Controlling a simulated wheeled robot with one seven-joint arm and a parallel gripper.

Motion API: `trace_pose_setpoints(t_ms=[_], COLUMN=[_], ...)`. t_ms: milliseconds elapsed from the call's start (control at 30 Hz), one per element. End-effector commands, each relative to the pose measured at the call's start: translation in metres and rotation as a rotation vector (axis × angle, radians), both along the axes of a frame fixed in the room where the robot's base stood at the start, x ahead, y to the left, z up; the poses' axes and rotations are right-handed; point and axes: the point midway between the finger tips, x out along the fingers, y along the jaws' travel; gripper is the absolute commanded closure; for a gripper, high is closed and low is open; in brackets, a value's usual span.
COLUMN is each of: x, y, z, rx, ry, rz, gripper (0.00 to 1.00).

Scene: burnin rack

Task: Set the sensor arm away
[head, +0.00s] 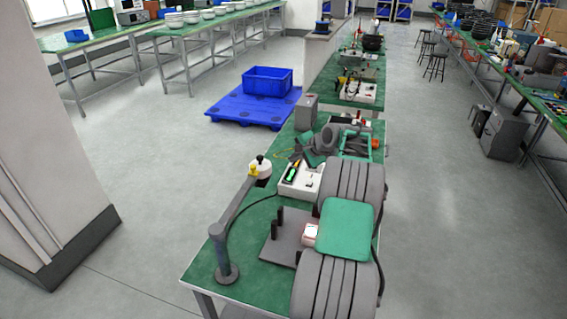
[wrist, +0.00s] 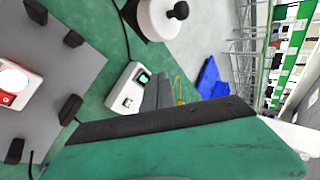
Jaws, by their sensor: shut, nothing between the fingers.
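The sensor arm (head: 238,218) is a grey post on a round base at the near left corner of the green bench. Its slanting bar ends in a yellow tip (head: 253,170). I cannot make it out in the wrist view. Beside it lies a grey plate (head: 287,240) with dark upright posts and a red-and-white device (head: 310,232); the plate (wrist: 52,78) fills the left of the wrist view. My gripper (wrist: 190,150), green with a dark edge, crosses the bottom of the wrist view, shut and empty, apart from the sensor arm. My own arm hides its fingertips in the head view.
A white box (head: 299,180) and a white round container with a black knob (wrist: 160,15) stand beyond the plate. Grey parts and a green frame (head: 357,144) clutter the bench farther back. A blue tub (head: 267,81) sits on a blue pallet (head: 226,108).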

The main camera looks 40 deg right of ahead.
Motion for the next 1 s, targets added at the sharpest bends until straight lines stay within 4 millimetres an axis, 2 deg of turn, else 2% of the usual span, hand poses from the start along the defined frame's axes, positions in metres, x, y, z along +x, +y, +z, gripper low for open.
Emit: trace_pose_setpoints(t_ms=[200,333,833,933,1000], x=[-0.028,-0.036,-0.039,-0.039,-0.042], y=[-0.024,-0.031,-0.032,-0.032,-0.032], z=[0.030,0.044,0.048,0.048,0.045], rx=[0.001,0.002,-0.002,-0.064,-0.167], ry=[0.002,0.003,0.004,0.005,0.020], rz=[-0.001,-0.001,0.006,0.066,0.171], gripper=[1.00,1.00,1.00,1.00,1.00])
